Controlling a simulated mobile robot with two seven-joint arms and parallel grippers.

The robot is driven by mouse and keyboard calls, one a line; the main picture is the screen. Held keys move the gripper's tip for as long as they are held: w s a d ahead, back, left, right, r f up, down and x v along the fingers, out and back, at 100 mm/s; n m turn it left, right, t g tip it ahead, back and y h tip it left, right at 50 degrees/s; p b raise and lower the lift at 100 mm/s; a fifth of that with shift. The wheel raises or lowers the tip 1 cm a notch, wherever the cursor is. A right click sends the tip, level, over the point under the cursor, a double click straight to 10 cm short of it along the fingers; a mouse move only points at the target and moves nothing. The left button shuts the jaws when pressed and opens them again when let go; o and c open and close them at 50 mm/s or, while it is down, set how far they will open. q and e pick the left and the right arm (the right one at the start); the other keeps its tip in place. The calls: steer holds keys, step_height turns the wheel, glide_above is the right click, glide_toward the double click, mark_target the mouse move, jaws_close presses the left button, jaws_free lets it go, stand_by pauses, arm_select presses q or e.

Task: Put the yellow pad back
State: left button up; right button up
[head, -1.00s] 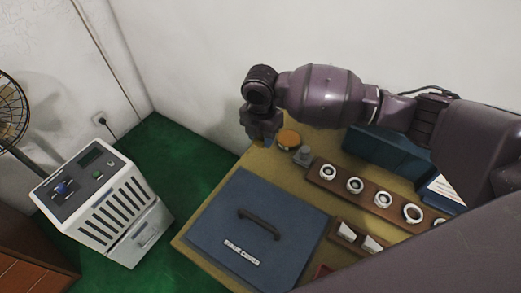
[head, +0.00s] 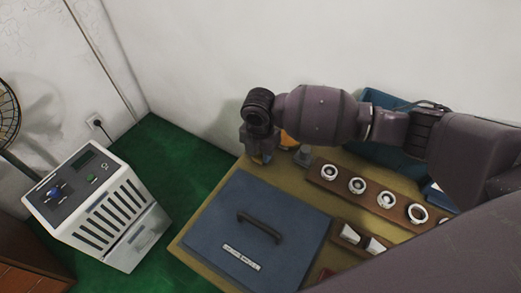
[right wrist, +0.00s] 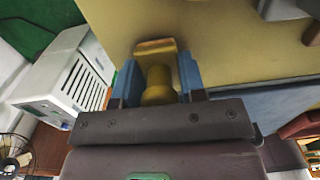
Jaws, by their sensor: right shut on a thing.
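The yellow pad (right wrist: 155,46) shows in the right wrist view as a flat yellow plate with a rounded yellow grip behind it. My right gripper (right wrist: 158,82) is shut on it, with a blue finger on each side of the grip. In the head view my right gripper (head: 262,157) points down over the far left corner of the tan table, behind the blue lidded case. The pad is mostly hidden there by the gripper. I cannot tell whether the pad touches the table. My left gripper is not in view.
A blue case (head: 245,215) with a dark handle lies in front. An orange round item (head: 288,140) and a grey block (head: 303,156) stand close right of the gripper. A brown rack (head: 372,195) holds white rings. A white machine (head: 100,205) stands left of the table (head: 190,250).

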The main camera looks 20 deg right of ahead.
steer(key=o, duration=0.7)
steer(key=shift+f, duration=0.1)
steer(key=shift+c, duration=0.2)
steer(key=shift+o, duration=0.8)
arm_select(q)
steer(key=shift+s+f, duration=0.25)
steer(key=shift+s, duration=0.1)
arm_select(e)
step_height(320, 180, up, 11)
steer(key=p, duration=0.3)
steer(key=shift+a+r, duration=0.15)
steer(key=shift+r, duration=0.5)
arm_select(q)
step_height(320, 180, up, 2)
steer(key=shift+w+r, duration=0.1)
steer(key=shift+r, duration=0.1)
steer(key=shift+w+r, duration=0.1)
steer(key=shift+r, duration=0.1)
